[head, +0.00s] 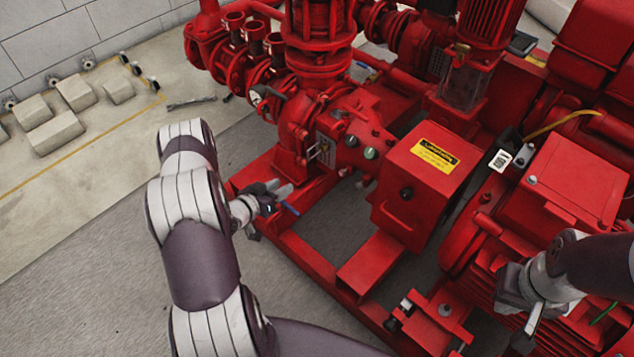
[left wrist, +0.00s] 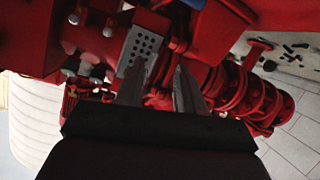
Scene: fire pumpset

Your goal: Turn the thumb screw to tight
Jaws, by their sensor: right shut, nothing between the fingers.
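I cannot single out the thumb screw with certainty. Small fittings sit on the front of the red pump housing (head: 352,125), beside a small plate (head: 325,150). My left gripper (head: 284,189) is by the lower front of this housing, above the red base frame. In the left wrist view its two fingers (left wrist: 158,88) are apart with nothing seen between them. A grey perforated plate (left wrist: 143,45) and several bolt heads are beyond the fingertips. My right gripper (head: 531,325) is at the lower right, shut and empty, over the red motor.
A red box with a yellow label (head: 425,165) stands right of the housing. Red pipes and valves (head: 255,50) rise behind. The red base frame (head: 310,255) runs along the front. Concrete blocks (head: 55,135) lie at the left wall. The floor at the lower left is clear.

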